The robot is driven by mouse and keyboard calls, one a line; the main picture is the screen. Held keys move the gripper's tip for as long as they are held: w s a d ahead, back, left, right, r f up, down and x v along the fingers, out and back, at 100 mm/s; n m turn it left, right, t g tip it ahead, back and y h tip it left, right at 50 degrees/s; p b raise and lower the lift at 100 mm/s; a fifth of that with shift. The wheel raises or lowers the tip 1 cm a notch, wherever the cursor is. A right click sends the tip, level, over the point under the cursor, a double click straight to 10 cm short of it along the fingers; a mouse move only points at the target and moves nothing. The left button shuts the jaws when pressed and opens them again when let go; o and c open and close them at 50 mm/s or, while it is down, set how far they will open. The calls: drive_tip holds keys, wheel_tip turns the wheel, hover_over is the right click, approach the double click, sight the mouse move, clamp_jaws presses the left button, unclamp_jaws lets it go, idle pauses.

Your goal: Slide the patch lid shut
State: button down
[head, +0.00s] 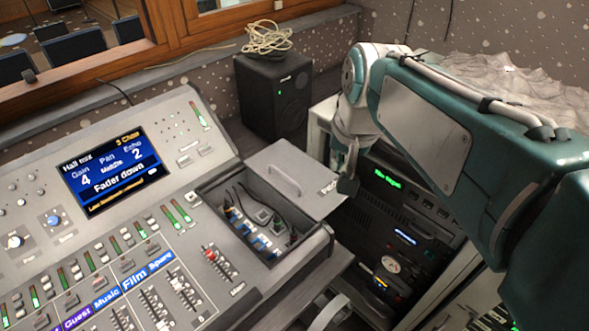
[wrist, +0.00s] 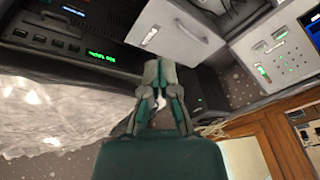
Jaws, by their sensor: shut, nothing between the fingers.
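The patch lid (head: 277,168) is a flat grey plate with a raised handle (head: 285,180) and a small label near its right corner. It lies off the far side of the open patch compartment (head: 258,215), where cables and plugs show. My gripper (head: 348,184) is shut and empty, pointing down close beside the lid's right corner; I cannot tell whether it touches. In the wrist view the closed fingers (wrist: 160,68) are just below the lid (wrist: 185,32) and its label. Part of the lid's right edge is hidden by my gripper in the head view.
The mixing console (head: 120,235) with faders and a lit screen (head: 112,170) fills the left. A black speaker (head: 275,95) with coiled cable on top stands behind the lid. An equipment rack (head: 400,235) stands right, below my arm.

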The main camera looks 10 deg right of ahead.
drive_tip(key=w+d+f+m+g+y, duration=0.1)
drive_tip(key=w+f+m+g, duration=0.3)
drive_tip(key=w, duration=0.8)
drive_tip(key=w+d+f+m+g+y, duration=0.1)
drive_tip(key=w+f+m, duration=0.3)
drive_tip(key=w+f, duration=0.55)
approach(290, 185)
drive_tip(key=d+f, duration=0.1)
drive_tip(key=w+f, duration=0.1)
drive_tip(key=d+f, duration=0.1)
drive_tip(key=shift+w+d+f, duration=0.15)
drive_tip(key=shift+w+d, duration=0.1)
drive_tip(key=shift+d, duration=0.05)
drive_tip(key=s+a, duration=0.1)
drive_tip(key=a+f, duration=0.1)
drive_tip(key=shift+s+a+f, duration=0.1)
drive_tip(key=shift+s+a, duration=0.25)
drive_tip(key=shift+s, duration=0.05)
drive_tip(key=shift+s+a+f, duration=0.1)
drive_tip(key=shift+s+a, duration=0.15)
drive_tip(key=shift+a, duration=0.15)
